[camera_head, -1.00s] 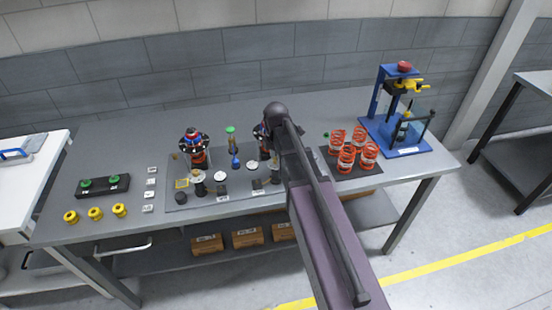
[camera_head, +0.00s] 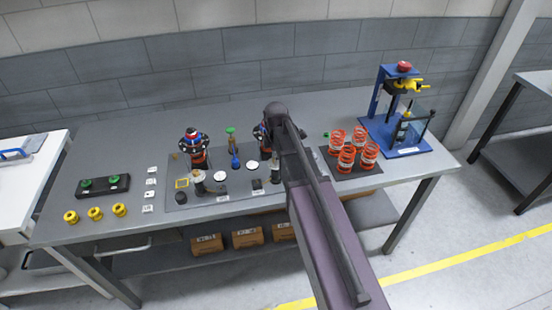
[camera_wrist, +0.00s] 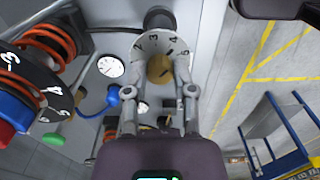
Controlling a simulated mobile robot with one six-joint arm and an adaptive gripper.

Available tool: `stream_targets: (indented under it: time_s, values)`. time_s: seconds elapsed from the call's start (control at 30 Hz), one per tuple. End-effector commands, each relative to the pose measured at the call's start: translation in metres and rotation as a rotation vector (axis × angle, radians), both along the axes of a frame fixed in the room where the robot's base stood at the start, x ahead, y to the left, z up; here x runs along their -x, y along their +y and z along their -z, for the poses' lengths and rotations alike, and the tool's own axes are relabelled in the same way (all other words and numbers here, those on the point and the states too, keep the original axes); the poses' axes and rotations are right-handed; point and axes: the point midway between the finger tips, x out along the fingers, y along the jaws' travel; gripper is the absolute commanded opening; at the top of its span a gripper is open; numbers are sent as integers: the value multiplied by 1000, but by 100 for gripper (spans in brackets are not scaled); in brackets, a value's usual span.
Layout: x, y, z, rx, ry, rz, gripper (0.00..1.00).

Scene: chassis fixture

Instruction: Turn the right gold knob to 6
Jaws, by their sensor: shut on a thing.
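The right gold knob (camera_wrist: 159,69) shows in the wrist view in front of a pale round dial (camera_wrist: 150,43) with black numerals, of which a 3 and a 4 are readable. My gripper (camera_wrist: 158,73) has its two fingers on either side of the knob, closed on it. I cannot tell which number the knob points to. In the head view my arm covers this knob and my gripper. Another pale dial and knob unit (camera_head: 198,177) stands at the left of the grey fixture plate (camera_head: 205,203).
A spring-and-disc assembly (camera_wrist: 45,70) is close on the left in the wrist view. A blue flask-like part (camera_head: 235,163) stands mid-plate. Several orange springs (camera_head: 346,158) and a blue press (camera_head: 398,135) are to the right. Yellow rings (camera_head: 95,213) lie at the left front.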

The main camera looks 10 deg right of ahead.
Motion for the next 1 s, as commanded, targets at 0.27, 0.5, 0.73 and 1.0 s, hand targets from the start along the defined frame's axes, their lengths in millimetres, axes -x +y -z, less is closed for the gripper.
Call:
stream_targets:
  time_s: [0.27, 0.5, 0.73, 1.0]
  values:
    - [1, 0, 0, 0, 1, 214, 0]
    - [1, 0, 0, 0, 1, 399, 0]
    - [1, 0, 0, 0, 2, 575, 0]
    - [1, 0, 0, 0, 2, 783, 0]
